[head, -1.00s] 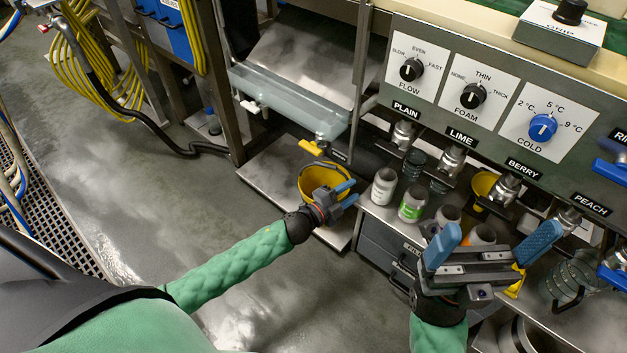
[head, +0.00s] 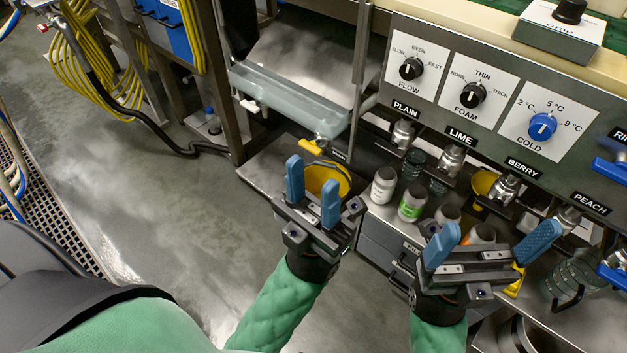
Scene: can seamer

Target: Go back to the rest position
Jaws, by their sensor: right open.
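My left gripper (head: 312,192) is in the middle of the head view, its two blue fingers apart with nothing between them. It is in front of the yellow bucket (head: 343,178) and hides part of it; I cannot tell whether it touches. My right gripper (head: 490,246) is at the lower right, its blue fingers spread wide and empty. It is in front of the steel counter and hides part of the cans there.
Several cans, including a white one (head: 384,186) and a green-labelled one (head: 412,204), stand below the taps. The grey panel (head: 440,112) carries knobs. A clear jug (head: 572,281) stands at right. Open floor (head: 150,205) lies at left.

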